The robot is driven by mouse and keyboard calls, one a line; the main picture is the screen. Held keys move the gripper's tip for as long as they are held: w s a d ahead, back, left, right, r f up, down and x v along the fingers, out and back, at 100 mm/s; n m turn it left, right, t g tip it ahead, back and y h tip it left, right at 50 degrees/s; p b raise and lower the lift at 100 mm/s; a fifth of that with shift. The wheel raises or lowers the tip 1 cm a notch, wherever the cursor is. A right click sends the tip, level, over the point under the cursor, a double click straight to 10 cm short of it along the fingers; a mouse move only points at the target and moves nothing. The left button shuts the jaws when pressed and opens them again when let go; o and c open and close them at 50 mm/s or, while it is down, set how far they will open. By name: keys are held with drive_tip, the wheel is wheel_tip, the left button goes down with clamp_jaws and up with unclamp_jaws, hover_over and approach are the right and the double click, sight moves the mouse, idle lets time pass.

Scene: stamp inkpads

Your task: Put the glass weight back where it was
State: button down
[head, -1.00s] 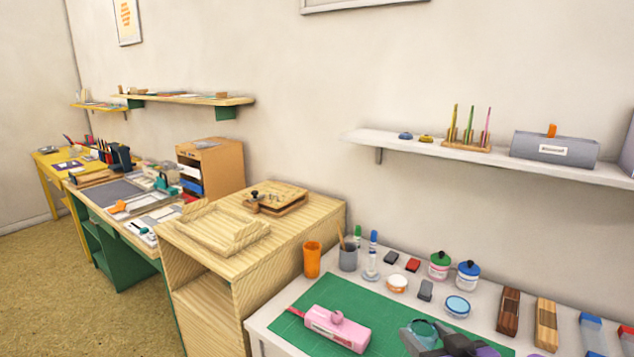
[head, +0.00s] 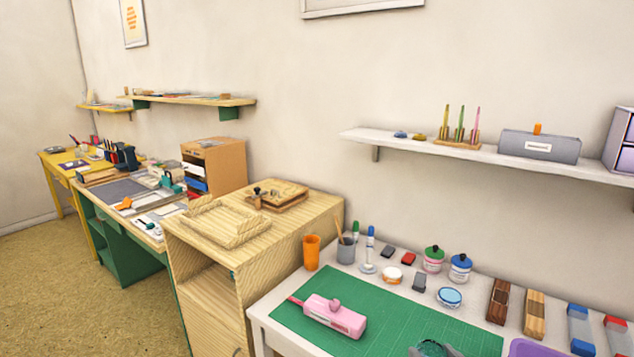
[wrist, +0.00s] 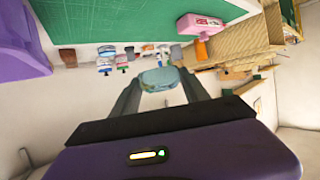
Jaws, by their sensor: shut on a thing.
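The glass weight (wrist: 158,80) is a rounded, clear teal-tinted piece. In the wrist view it sits between the two dark fingertips of my gripper (wrist: 157,84), which is shut on it. In the head view only the top of the glass weight (head: 434,347) shows at the bottom edge, with a grey part of my gripper beside it. It appears in front of the front right part of the green cutting mat (head: 390,312). I cannot tell its height above the mat.
A pink box-like tool (head: 334,317) lies on the mat. Behind the mat stand an orange cup (head: 311,252), a grey pen cup (head: 346,250), ink jars (head: 460,268) and a blue round pad (head: 449,297). Wooden blocks (head: 534,314) and a purple tray (head: 528,347) are at right. The mat's middle is clear.

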drive_tip(key=s+a+f, duration=0.1)
drive_tip(key=s+f, duration=0.6)
drive_tip(key=f, duration=0.3)
drive_tip(key=s+a+f, duration=0.1)
drive_tip(key=s+f, duration=0.7)
drive_tip(key=f, duration=0.2)
drive_tip(key=shift+m+h, duration=0.3)
drive_tip(key=shift+h, duration=0.1)
drive_tip(key=shift+d, duration=0.1)
